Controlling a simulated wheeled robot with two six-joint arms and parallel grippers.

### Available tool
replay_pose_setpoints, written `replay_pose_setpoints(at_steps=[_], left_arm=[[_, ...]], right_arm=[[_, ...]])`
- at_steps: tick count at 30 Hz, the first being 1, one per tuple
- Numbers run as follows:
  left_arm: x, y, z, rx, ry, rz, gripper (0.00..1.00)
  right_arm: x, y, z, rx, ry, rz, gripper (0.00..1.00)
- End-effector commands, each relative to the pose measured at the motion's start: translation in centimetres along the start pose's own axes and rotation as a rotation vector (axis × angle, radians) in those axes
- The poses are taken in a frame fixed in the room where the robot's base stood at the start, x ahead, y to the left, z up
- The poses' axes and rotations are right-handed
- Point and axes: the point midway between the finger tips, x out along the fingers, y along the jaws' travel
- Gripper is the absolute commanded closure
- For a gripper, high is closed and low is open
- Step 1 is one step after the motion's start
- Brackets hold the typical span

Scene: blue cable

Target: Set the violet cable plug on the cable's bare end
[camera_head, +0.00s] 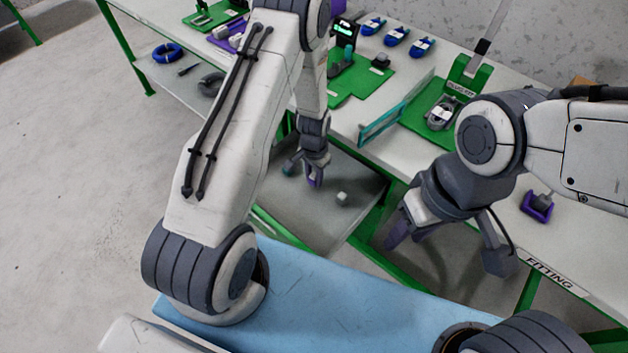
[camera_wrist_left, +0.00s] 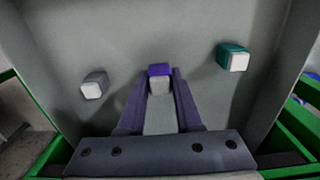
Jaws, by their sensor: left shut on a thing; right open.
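My left gripper (camera_head: 313,178) reaches down over a grey surface below the table. It is shut on the violet plug (camera_wrist_left: 159,71), which has a violet top and a pale grey body, between its fingertips. A teal plug (camera_wrist_left: 233,57) lies to its right in the left wrist view and a grey plug (camera_wrist_left: 94,86) to its left. A coiled grey cable (camera_head: 441,113) lies on the green board marked PLUG FIT; I cannot make out its bare end. My right gripper (camera_head: 447,246) is open and empty, in front of the table's edge.
Several blue bundles (camera_head: 396,36) lie at the back of the white table (camera_head: 345,122). A teal-framed panel (camera_head: 393,112) stands left of the PLUG FIT board. A violet holder (camera_head: 537,205) is at the right. A blue coil (camera_head: 167,53) lies at the upper left. Green rails border the low surface.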

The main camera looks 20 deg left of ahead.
Motion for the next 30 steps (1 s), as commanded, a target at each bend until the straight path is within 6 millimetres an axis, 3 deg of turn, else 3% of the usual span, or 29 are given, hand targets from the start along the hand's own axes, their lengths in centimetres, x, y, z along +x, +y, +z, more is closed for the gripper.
replay_pose_setpoints(at_steps=[22,30], left_arm=[[-6.4,0.0,0.0,0.000,0.001,0.000,0.98],[-6.7,0.0,0.0,0.000,0.000,0.000,0.98]], right_arm=[[-5.2,-0.4,-0.3,0.000,0.000,0.000,0.55],[-5.4,-0.4,-0.3,0.000,0.000,0.000,0.55]])
